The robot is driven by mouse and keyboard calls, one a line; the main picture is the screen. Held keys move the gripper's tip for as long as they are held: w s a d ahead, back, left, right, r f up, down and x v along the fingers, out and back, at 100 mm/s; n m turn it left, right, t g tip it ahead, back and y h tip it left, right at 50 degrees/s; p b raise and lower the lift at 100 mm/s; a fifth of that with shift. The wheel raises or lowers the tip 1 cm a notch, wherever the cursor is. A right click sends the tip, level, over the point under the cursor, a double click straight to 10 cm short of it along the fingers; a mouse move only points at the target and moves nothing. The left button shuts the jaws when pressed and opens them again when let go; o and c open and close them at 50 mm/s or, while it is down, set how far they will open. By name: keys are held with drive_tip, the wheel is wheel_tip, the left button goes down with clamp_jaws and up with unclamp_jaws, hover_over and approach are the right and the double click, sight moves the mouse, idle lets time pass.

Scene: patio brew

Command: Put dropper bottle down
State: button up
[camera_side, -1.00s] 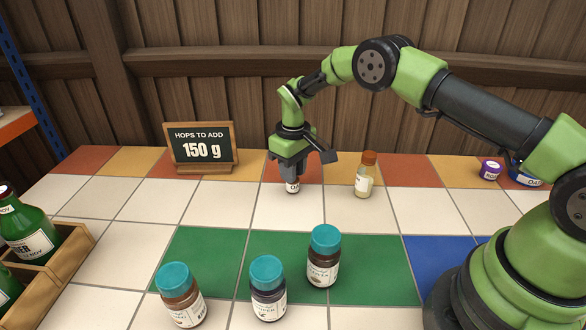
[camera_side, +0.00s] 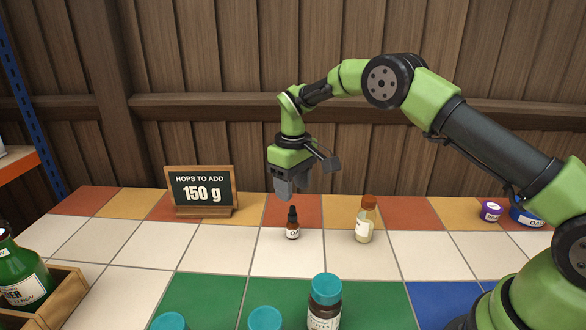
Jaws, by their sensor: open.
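The dropper bottle (camera_side: 292,229) is small and brown with a black dropper top and a white label. It stands upright on a white tile near the orange tile row, in the middle of the side view. My gripper (camera_side: 286,192) is open and empty. It hangs just above the bottle's top and slightly left of it, apart from it.
A pale bottle with an orange-brown cap (camera_side: 364,220) stands to the right. A chalkboard sign (camera_side: 202,190) reading "HOPS TO ADD 150 g" stands to the left. Teal-lidded jars (camera_side: 325,300) are in front. A wooden crate (camera_side: 62,300) with green bottles sits front left.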

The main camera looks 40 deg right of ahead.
drive_tip(key=s+a+r+m+t, duration=0.1)
drive_tip(key=s+r, duration=0.3)
drive_tip(key=r, duration=0.3)
drive_tip(key=s+r+m+t+y, duration=0.1)
drive_tip(key=s+r, duration=0.2)
drive_tip(key=r, duration=0.3)
drive_tip(key=s+a+r+t, duration=0.1)
drive_tip(key=s+r, duration=0.3)
drive_tip(key=r, duration=0.3)
drive_tip(key=s+a+m+t+y, duration=0.1)
drive_tip(key=s+m+t, duration=0.2)
drive_tip(key=s, duration=1.5)
drive_tip(key=shift+a+m+t, duration=0.2)
drive_tip(key=shift+m+t, duration=0.2)
drive_tip(key=shift+t, duration=0.2)
drive_tip(key=shift+o, duration=0.5)
drive_tip(key=shift+f, duration=0.1)
